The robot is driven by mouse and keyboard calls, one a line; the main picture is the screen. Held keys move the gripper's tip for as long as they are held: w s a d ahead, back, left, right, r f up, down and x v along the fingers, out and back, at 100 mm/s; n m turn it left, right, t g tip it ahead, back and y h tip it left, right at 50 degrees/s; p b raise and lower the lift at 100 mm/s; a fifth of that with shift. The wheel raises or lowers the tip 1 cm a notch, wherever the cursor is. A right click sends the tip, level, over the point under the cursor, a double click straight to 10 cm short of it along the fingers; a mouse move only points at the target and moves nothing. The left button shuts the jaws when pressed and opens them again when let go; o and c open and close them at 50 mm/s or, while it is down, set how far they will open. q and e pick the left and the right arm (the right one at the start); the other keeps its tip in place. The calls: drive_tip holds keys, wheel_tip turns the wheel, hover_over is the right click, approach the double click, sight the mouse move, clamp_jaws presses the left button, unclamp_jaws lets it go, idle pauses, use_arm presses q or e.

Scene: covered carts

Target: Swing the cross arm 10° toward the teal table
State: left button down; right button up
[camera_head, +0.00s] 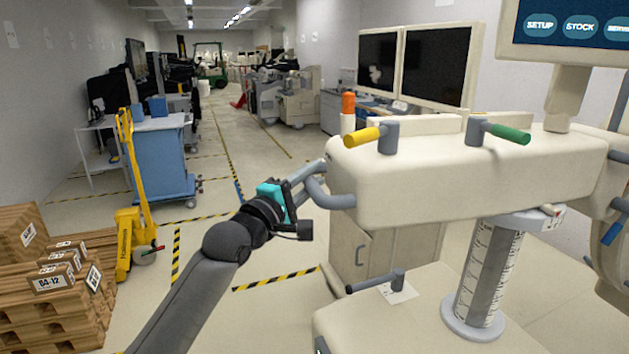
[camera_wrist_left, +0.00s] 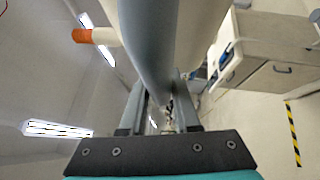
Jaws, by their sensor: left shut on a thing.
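The cross arm (camera_head: 450,185) is a thick cream beam on a round column with a printed scale (camera_head: 487,280). A grey curved handle (camera_head: 335,200) sticks out from its left end. My left gripper (camera_head: 303,184) is shut on this handle. In the left wrist view the grey bar (camera_wrist_left: 150,45) runs between the two fingers of the gripper (camera_wrist_left: 163,105) and hides part of them. I cannot make out a clearly teal table; a blue cart-like table (camera_head: 158,165) stands at the left. My right gripper is not in view.
The beam carries a yellow-gripped lever (camera_head: 362,137) and a green-gripped lever (camera_head: 508,134). A cream cabinet (camera_head: 385,255) stands beneath it. A yellow pallet truck (camera_head: 130,200) and pallets with boxes (camera_head: 55,285) are at the left. Striped floor tape borders open floor between.

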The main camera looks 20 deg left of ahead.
use_arm(q)
drive_tip(key=shift+w+a, duration=0.5)
drive_tip(key=shift+a, duration=0.15)
drive_tip(key=shift+w, duration=0.15)
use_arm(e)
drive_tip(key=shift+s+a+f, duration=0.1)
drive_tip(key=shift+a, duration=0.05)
use_arm(q)
drive_tip(key=shift+w+f, duration=0.15)
drive_tip(key=c, duration=1)
unclamp_jaws()
drive_tip(key=shift+a, duration=0.1)
drive_tip(key=shift+o, duration=0.9)
drive_tip(key=shift+s+a, duration=0.15)
drive_tip(key=shift+s, duration=0.15)
drive_tip(key=shift+o, duration=0.7)
drive_tip(key=shift+d, duration=0.2)
drive_tip(key=shift+w+d, duration=0.1)
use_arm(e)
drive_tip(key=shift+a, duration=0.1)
